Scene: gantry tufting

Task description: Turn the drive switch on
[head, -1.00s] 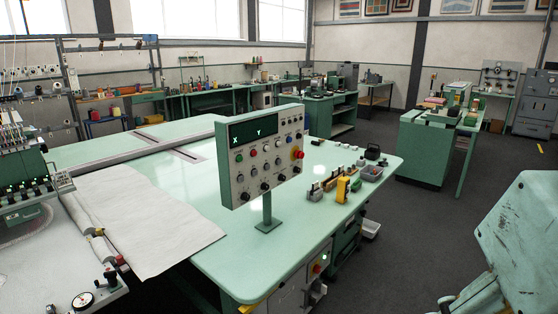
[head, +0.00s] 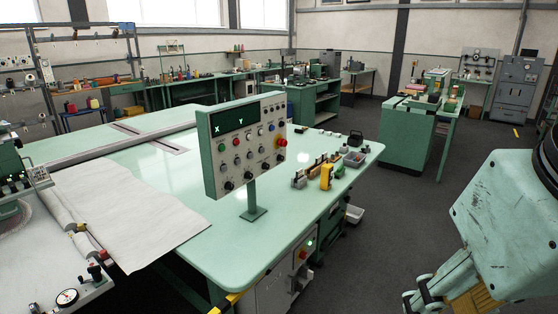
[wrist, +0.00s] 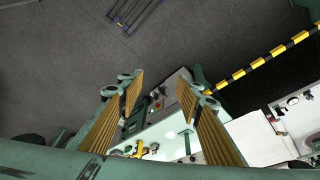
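A green control panel (head: 245,143) with an X/Y display, several knobs and a red button (head: 281,142) stands on a post on the table. A grey cabinet (head: 272,288) under the table edge carries a red knob on a yellow plate (head: 303,254). No label shows which control is the drive switch. In the wrist view the cabinet's red and yellow control (wrist: 157,104) shows between my fingers, well beyond them. My gripper (wrist: 161,84) is open and empty, its brown-padded fingers apart. In the head view part of it (head: 432,292) shows at bottom right, apart from the cabinet.
The pale green table (head: 190,240) holds small tools and a yellow item (head: 326,176) near its right edge. White cloth (head: 125,210) lies at left. A green bench (head: 405,137) stands behind. Dark floor (head: 385,215) is clear between table and bench. Yellow-black edging (wrist: 262,60) runs at right in the wrist view.

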